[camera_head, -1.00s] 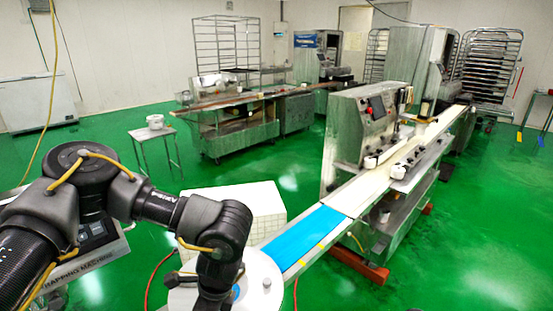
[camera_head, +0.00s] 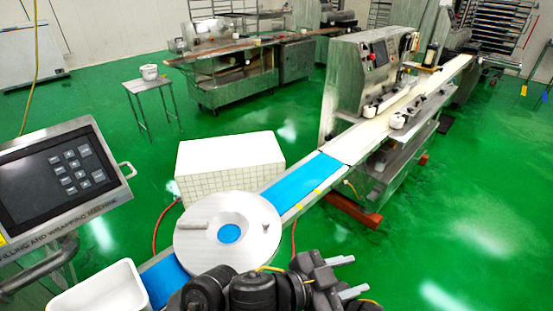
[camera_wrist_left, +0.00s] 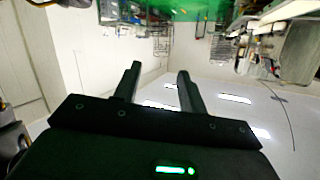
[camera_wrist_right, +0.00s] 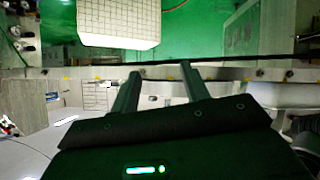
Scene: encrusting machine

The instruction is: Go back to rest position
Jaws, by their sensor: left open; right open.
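My left gripper (camera_head: 350,277) is at the bottom centre of the head view, right of the round plate. Its two fingers point right and stand apart with nothing between them. In the left wrist view its fingers (camera_wrist_left: 159,72) are open and empty, with pale wall and ceiling lights behind. My right gripper does not show clearly in the head view. In the right wrist view its fingers (camera_wrist_right: 160,72) are open and empty, in front of a metal edge and the white tiled box (camera_wrist_right: 118,22).
The round plate (camera_head: 190,245) with a blue centre stands by the blue conveyor belt (camera_head: 302,180). The tiled box (camera_head: 230,165) is behind it. A control panel (camera_head: 60,180) and a white bin (camera_head: 105,290) are at left. The encrusting machine (camera_head: 350,85) stands beyond. Green floor is clear at right.

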